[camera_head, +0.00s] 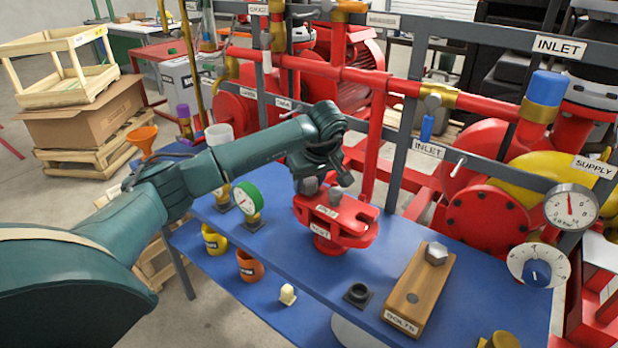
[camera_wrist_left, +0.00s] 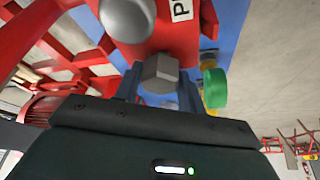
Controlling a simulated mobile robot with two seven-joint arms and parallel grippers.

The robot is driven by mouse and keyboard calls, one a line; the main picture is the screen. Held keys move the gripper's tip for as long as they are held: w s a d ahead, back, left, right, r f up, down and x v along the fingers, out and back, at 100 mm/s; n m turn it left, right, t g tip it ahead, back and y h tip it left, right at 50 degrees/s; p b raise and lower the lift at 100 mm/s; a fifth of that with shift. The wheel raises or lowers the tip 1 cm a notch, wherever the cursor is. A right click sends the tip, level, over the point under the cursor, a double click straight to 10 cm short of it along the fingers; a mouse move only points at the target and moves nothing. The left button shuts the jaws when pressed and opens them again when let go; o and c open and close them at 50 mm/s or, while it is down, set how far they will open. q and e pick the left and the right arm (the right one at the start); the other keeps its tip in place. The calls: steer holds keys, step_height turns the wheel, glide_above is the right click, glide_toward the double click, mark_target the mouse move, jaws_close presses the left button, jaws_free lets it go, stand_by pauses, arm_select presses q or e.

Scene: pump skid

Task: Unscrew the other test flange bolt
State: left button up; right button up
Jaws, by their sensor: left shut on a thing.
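The red test flange (camera_head: 328,222) stands on the blue bench, with grey bolt heads on its top. My left gripper (camera_head: 325,178) is over the flange, pointing down at it. In the left wrist view its fingers (camera_wrist_left: 159,88) are shut on a grey hex bolt head (camera_wrist_left: 160,70) against the red flange (camera_wrist_left: 160,40). A larger rounded grey piece (camera_wrist_left: 128,16) shows beside it. The bolt's shank is hidden. Another grey hex bolt (camera_head: 437,253) stands in the wooden tray labelled BOLTS (camera_head: 412,295). My right gripper is not in view.
A green-rimmed gauge (camera_head: 247,198) stands left of the flange. Red pipework and a grey frame (camera_head: 425,148) rise behind the bench. The blue bench top (camera_head: 300,262) is bare in front of the flange.

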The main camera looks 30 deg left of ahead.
arm_select(q)
steer(key=n+g, duration=0.1)
steer(key=n, duration=0.1)
steer(key=n+g+p, duration=0.1)
steer(key=n, duration=0.2)
steer(key=shift+r+n+y, duration=0.15)
steer(key=shift+n+y, duration=0.15)
steer(key=n+g, duration=0.1)
steer(key=n, duration=0.2)
steer(key=shift+n+g, duration=0.3)
steer(key=shift+n, duration=0.1)
steer(key=shift+n+g, duration=0.5)
steer(key=shift+n, duration=0.7)
steer(key=o, duration=1.1)
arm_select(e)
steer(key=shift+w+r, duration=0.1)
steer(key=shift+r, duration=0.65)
arm_select(q)
steer(key=shift+w+d+r, duration=0.25)
steer(key=shift+r, duration=0.35)
steer(key=shift+a+b+v, duration=0.1)
steer(key=shift+b+v, duration=0.05)
steer(key=shift+v, duration=2.75)
steer(key=shift+a+b+v, duration=0.15)
steer(key=shift+v, duration=2.7)
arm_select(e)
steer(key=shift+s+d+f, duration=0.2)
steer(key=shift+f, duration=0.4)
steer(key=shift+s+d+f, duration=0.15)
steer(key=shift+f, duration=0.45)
